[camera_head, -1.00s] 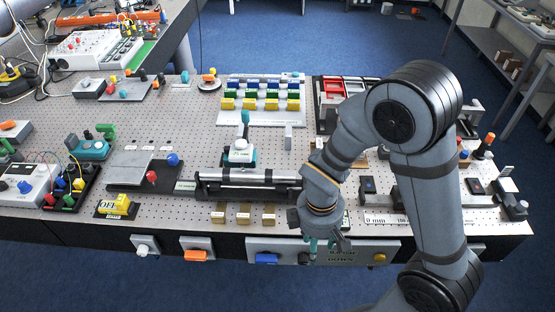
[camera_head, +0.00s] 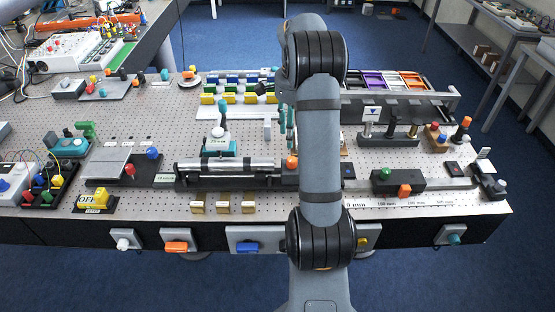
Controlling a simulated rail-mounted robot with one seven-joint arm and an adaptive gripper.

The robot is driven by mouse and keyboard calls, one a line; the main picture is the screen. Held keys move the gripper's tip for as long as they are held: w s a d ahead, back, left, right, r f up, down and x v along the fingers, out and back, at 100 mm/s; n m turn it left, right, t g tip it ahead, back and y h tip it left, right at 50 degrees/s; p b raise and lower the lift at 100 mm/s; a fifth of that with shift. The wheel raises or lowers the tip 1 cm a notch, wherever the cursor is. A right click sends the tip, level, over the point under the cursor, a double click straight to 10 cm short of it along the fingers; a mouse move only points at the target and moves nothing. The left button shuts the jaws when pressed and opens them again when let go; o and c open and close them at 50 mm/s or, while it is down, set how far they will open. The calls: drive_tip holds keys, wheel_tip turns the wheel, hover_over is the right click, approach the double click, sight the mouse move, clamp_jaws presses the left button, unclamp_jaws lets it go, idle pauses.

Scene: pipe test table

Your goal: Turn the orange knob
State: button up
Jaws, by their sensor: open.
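An orange knob (camera_head: 177,246) sits on a light plate on the table's front face, left of a blue knob. It looks like a horizontal bar handle. Another orange knob (camera_head: 292,161) stands on the tabletop just left of my arm. My gripper (camera_head: 286,138) shows as two slim teal fingers pointing down over the middle of the table, apart and empty. It is far behind and to the right of the front orange knob, and just behind the tabletop one. My arm hides part of the gripper and the table behind it.
A blue knob (camera_head: 247,247), a white knob (camera_head: 123,243) and a teal knob (camera_head: 454,239) are also on the front face. Space before the front face is free.

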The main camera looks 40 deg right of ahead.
wheel_tip(320, 180, down, 10)
drive_tip(key=shift+d+f+p, duration=0.1)
drive_tip(key=shift+p, duration=0.55)
drive_tip(key=shift+c, duration=0.9)
clamp_jaws()
drive_tip(key=n+b, duration=0.1)
drive_tip(key=n, duration=0.5)
drive_tip(key=shift+n+b, duration=0.3)
drive_tip(key=shift+n, duration=0.1)
drive_tip(key=n, duration=0.6)
drive_tip(key=shift+n, duration=0.4)
